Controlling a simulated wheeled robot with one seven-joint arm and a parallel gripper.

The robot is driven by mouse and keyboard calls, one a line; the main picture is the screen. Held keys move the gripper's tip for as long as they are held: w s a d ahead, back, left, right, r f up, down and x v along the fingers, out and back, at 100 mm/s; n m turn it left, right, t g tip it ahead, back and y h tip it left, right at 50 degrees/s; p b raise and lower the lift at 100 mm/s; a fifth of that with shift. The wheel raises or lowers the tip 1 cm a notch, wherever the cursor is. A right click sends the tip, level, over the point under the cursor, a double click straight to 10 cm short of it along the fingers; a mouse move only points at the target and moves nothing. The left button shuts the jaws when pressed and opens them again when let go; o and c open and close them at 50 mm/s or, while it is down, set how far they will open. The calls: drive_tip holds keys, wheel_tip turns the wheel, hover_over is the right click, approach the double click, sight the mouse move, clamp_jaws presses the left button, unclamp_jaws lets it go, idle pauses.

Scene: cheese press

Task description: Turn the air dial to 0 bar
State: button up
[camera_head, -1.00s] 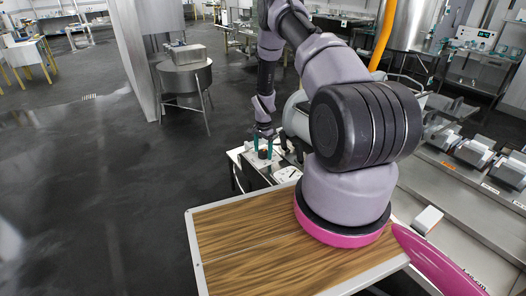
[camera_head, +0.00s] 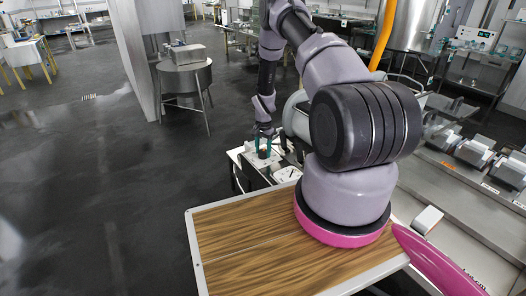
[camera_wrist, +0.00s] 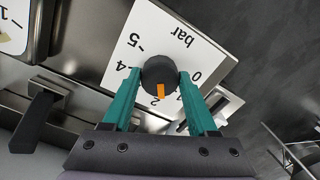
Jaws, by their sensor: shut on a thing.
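The air dial (camera_wrist: 158,72) is a round black knob with an orange pointer mark (camera_wrist: 161,91). It sits on a white plate (camera_wrist: 160,35) marked "bar" with numbers around it. The pointer faces down in the wrist view, close to the 2. The 0 (camera_wrist: 196,76) is to the right of the knob; the 5 and 4 are at its upper left. The left finger hides the 3 and the right finger partly covers the 1. My gripper (camera_wrist: 158,78) has teal fingers shut on both sides of the knob. In the head view, my gripper (camera_head: 264,148) is at the small white panel.
A black lever handle (camera_wrist: 36,121) stands left of the dial in the wrist view, near steel fittings. Open floor lies left.

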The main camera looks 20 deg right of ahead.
sight(264, 151)
drive_tip(key=n, duration=0.4)
drive_tip(key=shift+n, duration=0.3)
drive_tip(key=n, duration=0.3)
drive_tip(key=shift+n, duration=0.3)
drive_tip(key=n, duration=0.3)
drive_tip(key=shift+n, duration=0.3)
drive_tip(key=shift+w+d+n, duration=0.1)
drive_tip(key=shift+n, duration=1.7)
drive_tip(key=o, duration=1.4)
drive_tip(key=shift+r, duration=0.1)
wheel_tip(264, 151, up, 11)
drive_tip(key=shift+f, duration=0.2)
